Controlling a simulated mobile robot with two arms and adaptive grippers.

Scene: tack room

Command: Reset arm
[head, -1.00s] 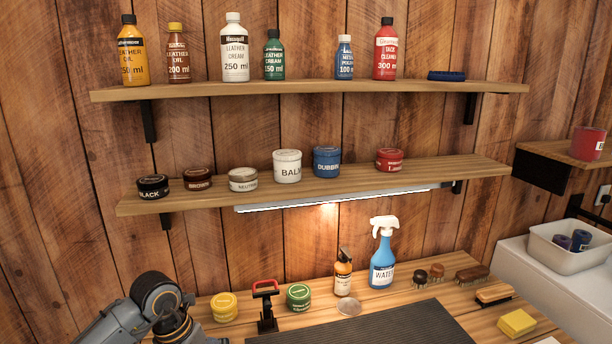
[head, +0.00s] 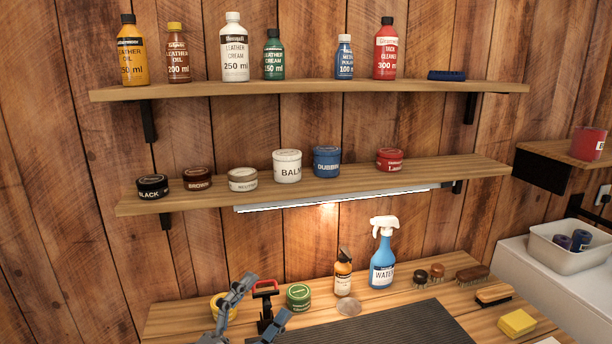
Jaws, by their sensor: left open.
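My left gripper (head: 265,299) comes in at the bottom, left of centre, over the front of the workbench (head: 175,318). Its two grey fingers are spread apart with nothing held between them. It partly covers the yellow tin (head: 216,304) and the lower part of a black stand with a red handle (head: 265,286). I cannot tell how far the fingers are from these. My right gripper is not in view.
A green tin (head: 298,297), an amber bottle (head: 343,277) and a blue spray bottle (head: 383,262) stand on the bench behind a dark mat (head: 400,327). Brushes and a yellow sponge (head: 516,322) lie right. The upper shelf (head: 320,88) and lower shelf (head: 235,201) hold bottles and tins.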

